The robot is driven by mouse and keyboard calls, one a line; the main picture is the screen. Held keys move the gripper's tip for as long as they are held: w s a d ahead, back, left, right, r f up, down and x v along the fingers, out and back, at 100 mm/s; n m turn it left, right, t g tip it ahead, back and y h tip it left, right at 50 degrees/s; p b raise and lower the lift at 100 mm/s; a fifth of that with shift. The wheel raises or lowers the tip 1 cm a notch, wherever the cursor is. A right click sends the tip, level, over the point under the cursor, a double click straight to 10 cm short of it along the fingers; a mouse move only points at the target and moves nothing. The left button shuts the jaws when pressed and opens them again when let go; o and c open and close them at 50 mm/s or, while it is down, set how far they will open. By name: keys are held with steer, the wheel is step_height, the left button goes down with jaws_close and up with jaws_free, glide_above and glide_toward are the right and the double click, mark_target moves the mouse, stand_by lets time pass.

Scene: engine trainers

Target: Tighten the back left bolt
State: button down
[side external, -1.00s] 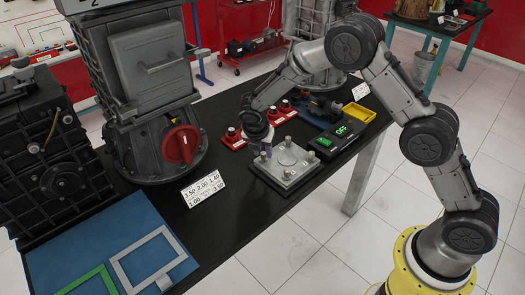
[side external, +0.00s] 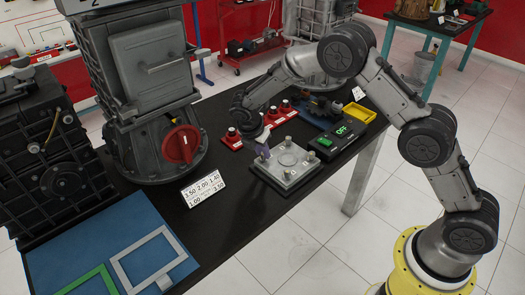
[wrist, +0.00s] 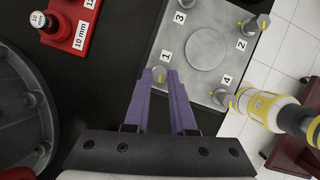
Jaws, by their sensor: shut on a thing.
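A grey metal plate (side external: 290,174) with a round boss and a bolt at each corner lies on the black table; it also shows in the wrist view (wrist: 204,75). My gripper (side external: 263,151) is tilted down at the plate's left corner. In the wrist view its purple fingers (wrist: 160,77) are shut around a bolt (wrist: 159,73) close to a small label on the plate's left edge. The fingers hide most of that bolt. The bolts by labels 2 (wrist: 257,23) and 4 (wrist: 222,97) stand free. The bolt by label 3 is only partly in frame.
Red socket holders (side external: 232,139) sit behind the plate, one marked 10 mm in the wrist view (wrist: 67,25). A black box with a green display (side external: 340,131) and a yellow tray (side external: 359,113) stand to the right. A number card (side external: 203,188) lies to the left.

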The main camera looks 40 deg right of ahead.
steer(key=m, duration=0.2)
steer(key=m+g, duration=0.2)
steer(key=m, duration=0.1)
steer(key=shift+w+m, duration=0.3)
steer(key=m+g, duration=0.1)
steer(key=m, duration=0.1)
steer(key=m+g, duration=0.1)
steer(key=m, duration=0.2)
steer(key=shift+w+y, duration=0.2)
steer(key=shift+y, duration=0.2)
steer(key=m, duration=0.2)
steer(key=m+y, duration=0.1)
steer(key=m, duration=0.1)
steer(key=m+g, duration=0.1)
steer(key=shift+w+d+m+y, duration=0.15)
steer(key=shift+d+m+y, duration=0.1)
steer(key=shift+m+y, duration=0.15)
steer(key=shift+d+r+m+g+y, duration=0.15)
steer(key=shift+m+y, duration=0.25)
steer(key=shift+m, duration=0.7)
steer(key=shift+f+m+g+y, duration=0.15)
steer(key=shift+m+y, duration=0.25)
steer(key=shift+m, duration=0.7)
steer(key=shift+r, duration=0.1)
steer(key=c, duration=0.7)
jaws_free()
steer(key=shift+c, duration=0.2)
